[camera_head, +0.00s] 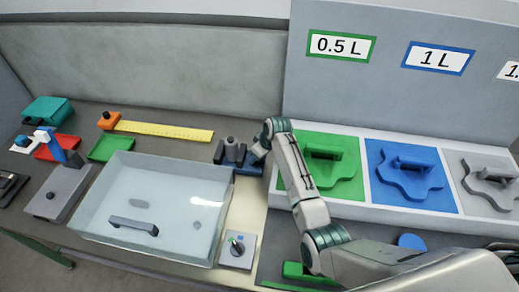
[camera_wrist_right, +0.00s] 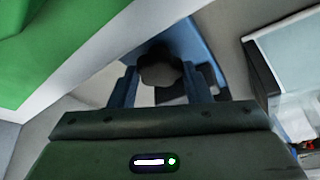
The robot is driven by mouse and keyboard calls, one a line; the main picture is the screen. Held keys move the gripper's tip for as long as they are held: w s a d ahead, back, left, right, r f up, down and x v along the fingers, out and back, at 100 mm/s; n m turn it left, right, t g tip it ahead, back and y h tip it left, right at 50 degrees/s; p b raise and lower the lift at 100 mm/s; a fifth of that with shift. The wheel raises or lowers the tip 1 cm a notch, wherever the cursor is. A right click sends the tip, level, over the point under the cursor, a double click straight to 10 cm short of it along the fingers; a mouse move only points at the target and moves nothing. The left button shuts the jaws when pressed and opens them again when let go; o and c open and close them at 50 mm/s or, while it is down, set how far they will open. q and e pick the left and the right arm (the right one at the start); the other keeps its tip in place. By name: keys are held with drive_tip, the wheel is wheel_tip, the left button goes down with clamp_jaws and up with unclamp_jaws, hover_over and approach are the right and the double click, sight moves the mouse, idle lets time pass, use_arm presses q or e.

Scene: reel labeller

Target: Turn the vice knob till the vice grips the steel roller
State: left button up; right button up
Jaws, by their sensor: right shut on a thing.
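The vice (camera_head: 247,169) is a small blue and dark grey device at the right end of the back of the bench, behind the clear basin. The steel roller (camera_head: 231,147) looks like a grey upright cylinder between its dark jaws; whether the jaws touch it is too small to tell. My right gripper (camera_head: 260,149) is at the right side of the vice. In the right wrist view my right gripper (camera_wrist_right: 161,84) has its fingers shut on the dark lobed vice knob (camera_wrist_right: 160,68), with the blue vice body (camera_wrist_right: 187,45) beyond. My left gripper is not in view.
A clear basin (camera_head: 93,222) with a grey handle-like piece inside fills the middle. A yellow ruler (camera_head: 165,130) lies behind it. A knob box (camera_head: 238,250) stands at its front right. Small devices crowd the left.

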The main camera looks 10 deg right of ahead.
drive_tip(key=shift+a+r+m+t+h+p, duration=0.1)
drive_tip(key=shift+m+t+h+p, duration=0.3)
drive_tip(key=shift+m, duration=0.7)
drive_tip(key=o, duration=0.7)
drive_tip(key=b+v, duration=0.3)
drive_tip(key=v, duration=0.7)
drive_tip(key=shift+r, duration=0.35)
drive_tip(key=shift+s, duration=0.1)
